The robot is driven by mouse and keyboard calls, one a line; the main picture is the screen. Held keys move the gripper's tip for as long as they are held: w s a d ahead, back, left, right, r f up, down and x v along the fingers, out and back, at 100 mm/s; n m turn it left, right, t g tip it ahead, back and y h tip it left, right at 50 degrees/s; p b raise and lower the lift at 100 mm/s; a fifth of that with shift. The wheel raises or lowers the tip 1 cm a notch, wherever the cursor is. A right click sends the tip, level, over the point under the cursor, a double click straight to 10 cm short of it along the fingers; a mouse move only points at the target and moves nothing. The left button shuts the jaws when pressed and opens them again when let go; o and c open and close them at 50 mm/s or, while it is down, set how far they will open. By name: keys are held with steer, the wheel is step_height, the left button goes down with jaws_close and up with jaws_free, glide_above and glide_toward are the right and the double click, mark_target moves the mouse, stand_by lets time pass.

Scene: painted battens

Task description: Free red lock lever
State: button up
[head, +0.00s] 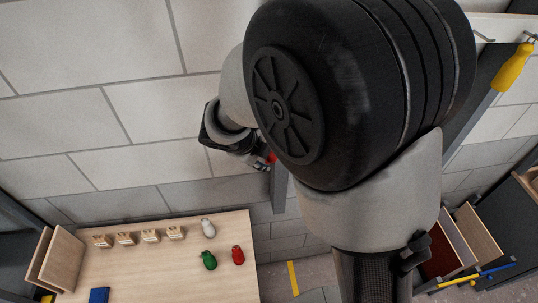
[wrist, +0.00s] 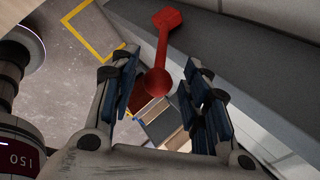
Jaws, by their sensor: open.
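The red lock lever (wrist: 164,45) is seen in the wrist view as a slim arm with a round knob at the near end and a blocky far end by a grey ledge (wrist: 230,65). My gripper (wrist: 158,84) is open. Its blue-padded fingers stand on either side of the knob with visible gaps, so it appears not to be gripped. Depth between knob and pads is hard to tell. In the head view only a small red bit of the lever (head: 271,157) shows beside my gripper (head: 252,155); my arm hides the rest.
A wooden table (head: 150,275) at lower left bears several small wooden blocks, white, green (head: 209,260) and red (head: 238,255) bottle-shaped pieces and a blue object (head: 99,295). A yellow-handled tool (head: 513,67) hangs at upper right. A block wall (head: 90,120) stands behind.

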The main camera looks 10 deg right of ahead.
steer(key=shift+v, duration=1.55)
steer(key=shift+c, duration=0.2)
